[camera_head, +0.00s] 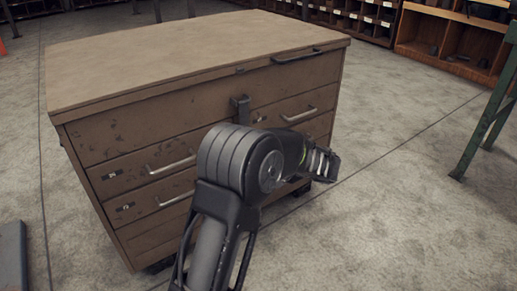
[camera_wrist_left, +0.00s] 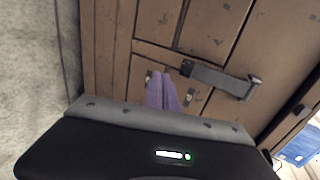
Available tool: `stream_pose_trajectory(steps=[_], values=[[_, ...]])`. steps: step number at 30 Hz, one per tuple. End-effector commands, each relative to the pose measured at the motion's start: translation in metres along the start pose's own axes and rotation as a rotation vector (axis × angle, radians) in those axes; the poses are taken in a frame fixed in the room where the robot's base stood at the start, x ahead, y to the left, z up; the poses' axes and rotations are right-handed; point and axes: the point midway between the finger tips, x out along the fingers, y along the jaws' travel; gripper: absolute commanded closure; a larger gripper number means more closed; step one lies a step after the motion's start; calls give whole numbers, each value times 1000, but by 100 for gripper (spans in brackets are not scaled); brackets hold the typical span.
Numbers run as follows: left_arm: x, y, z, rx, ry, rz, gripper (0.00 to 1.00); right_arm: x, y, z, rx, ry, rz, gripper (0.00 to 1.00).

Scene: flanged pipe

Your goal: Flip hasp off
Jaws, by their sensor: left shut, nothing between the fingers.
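A grey metal hasp (camera_head: 241,108) sits on the front of a brown wooden chest (camera_head: 150,125), near the middle. In the left wrist view the hasp (camera_wrist_left: 222,80) is a flat strap, with a bracket at its right end. My left gripper (camera_head: 325,163) is in front of the chest, right of the hasp in the head view. Its purple fingers (camera_wrist_left: 162,78) are shut and empty in the wrist view. The fingertips appear just left of the strap's left end; I cannot tell whether they touch it. My right gripper is not in view.
The chest has drawers with metal handles (camera_head: 170,162) and a broad flat top (camera_head: 180,50). Shelving (camera_head: 455,45) stands at the back right, and a green metal frame (camera_head: 490,115) at the right. Open concrete floor surrounds the chest.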

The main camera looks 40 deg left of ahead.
Motion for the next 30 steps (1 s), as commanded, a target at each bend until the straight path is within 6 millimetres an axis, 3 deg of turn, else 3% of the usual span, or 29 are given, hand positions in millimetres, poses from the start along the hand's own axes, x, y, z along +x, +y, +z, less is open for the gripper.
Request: stream_pose_trajectory(steps=[3, 9, 30], values=[[-25, 10, -2, 3, 5, 1, 100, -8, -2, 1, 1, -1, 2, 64], [-44, 22, -1, 1, 3, 0, 100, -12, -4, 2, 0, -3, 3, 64], [-47, 26, -3, 19, 10, 6, 100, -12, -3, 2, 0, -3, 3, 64]])
